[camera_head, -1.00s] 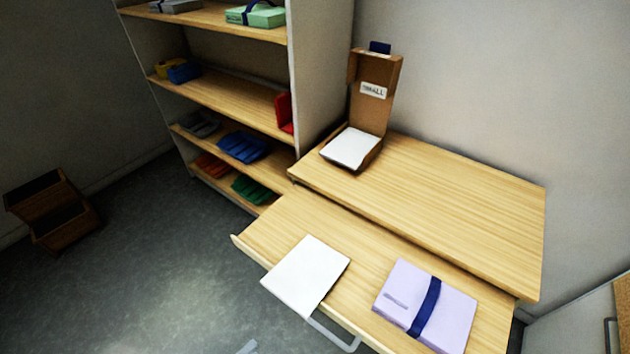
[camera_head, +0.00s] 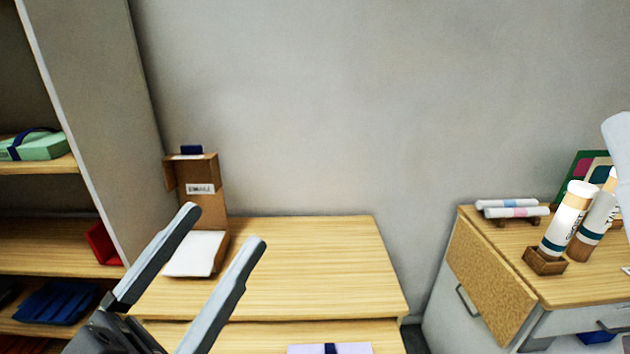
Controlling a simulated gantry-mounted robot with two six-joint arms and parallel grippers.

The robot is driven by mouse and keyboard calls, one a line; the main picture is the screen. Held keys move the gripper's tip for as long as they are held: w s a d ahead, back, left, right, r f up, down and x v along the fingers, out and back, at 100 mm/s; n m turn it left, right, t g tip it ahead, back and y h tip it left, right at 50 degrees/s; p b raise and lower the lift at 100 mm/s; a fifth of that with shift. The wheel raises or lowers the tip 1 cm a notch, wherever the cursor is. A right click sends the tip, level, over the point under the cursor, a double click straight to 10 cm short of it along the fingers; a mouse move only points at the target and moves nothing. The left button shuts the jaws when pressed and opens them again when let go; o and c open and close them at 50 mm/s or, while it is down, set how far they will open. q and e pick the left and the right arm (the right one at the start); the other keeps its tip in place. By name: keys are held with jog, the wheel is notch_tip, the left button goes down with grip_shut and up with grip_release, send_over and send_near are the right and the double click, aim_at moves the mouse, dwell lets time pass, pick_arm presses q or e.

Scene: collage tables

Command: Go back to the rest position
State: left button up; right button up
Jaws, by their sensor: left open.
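My left gripper (camera_head: 215,240) rises into the lower left of the head view. Its two long grey fingers are spread apart with nothing between them. It shows in front of the wooden table (camera_head: 320,265), and one finger overlaps the view near the cardboard box. My right gripper is not clearly in view; a pale white shape (camera_head: 618,150) cut by the right edge cannot be identified.
An open cardboard box (camera_head: 203,185) with a white stack (camera_head: 195,254) stands at the table's back left. A lilac folder (camera_head: 330,349) shows at the bottom edge. Shelves (camera_head: 90,170) stand left. A right-hand cabinet (camera_head: 490,270) bears tubes (camera_head: 568,218) and rolls (camera_head: 512,208). The table's middle is bare.

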pick_arm(q)
jog(key=s+a+r+n+t+y, duration=0.5)
jog(key=a+r+t+y, duration=0.2)
jog(key=r+y, duration=0.35)
notch_tip(320, 180, up, 37)
jog(key=p, duration=3.7)
jog(key=shift+w+a+n, duration=0.15)
jog(key=shift+w+n, duration=0.15)
jog(key=shift+n, duration=0.1)
jog(key=shift+f+h, duration=0.15)
jog(key=shift+h, duration=0.1)
